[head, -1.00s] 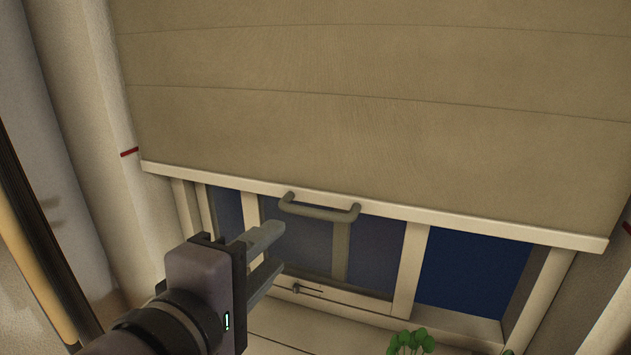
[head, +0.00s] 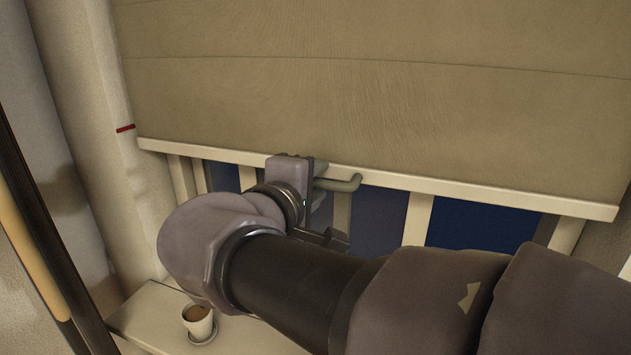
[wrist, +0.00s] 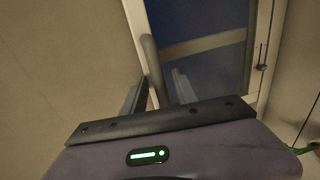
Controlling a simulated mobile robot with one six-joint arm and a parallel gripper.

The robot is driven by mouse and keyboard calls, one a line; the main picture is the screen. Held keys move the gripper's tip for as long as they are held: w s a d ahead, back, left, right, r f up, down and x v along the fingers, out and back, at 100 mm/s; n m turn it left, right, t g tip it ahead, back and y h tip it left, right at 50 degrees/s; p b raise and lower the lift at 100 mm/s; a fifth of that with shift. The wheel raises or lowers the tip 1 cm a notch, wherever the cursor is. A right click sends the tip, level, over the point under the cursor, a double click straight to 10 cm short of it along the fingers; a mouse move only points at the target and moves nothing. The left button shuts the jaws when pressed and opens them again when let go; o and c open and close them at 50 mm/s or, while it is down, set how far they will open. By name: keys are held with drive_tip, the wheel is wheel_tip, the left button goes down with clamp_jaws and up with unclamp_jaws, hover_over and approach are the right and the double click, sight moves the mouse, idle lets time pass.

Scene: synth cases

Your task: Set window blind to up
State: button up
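The beige window blind (head: 380,65) hangs over the upper part of the window, and its pale bottom rail (head: 440,185) crosses the view. A grey handle (head: 345,184) is on the rail; its right end shows, and my gripper hides the rest. My gripper (head: 318,183) is at the handle, just below the rail. In the wrist view the fingers (wrist: 158,90) are apart, with the handle (wrist: 151,60) reaching down between them. I cannot tell whether either finger touches it. The blind (wrist: 60,70) fills the left of the wrist view.
The window (head: 480,215) shows dark panes below the rail. A white cup (head: 198,323) stands on the sill (head: 150,315) at the lower left. A red mark (head: 125,129) is on the left side wall, slightly above the rail's end. My arm covers the lower middle.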

clamp_jaws()
idle(1.3)
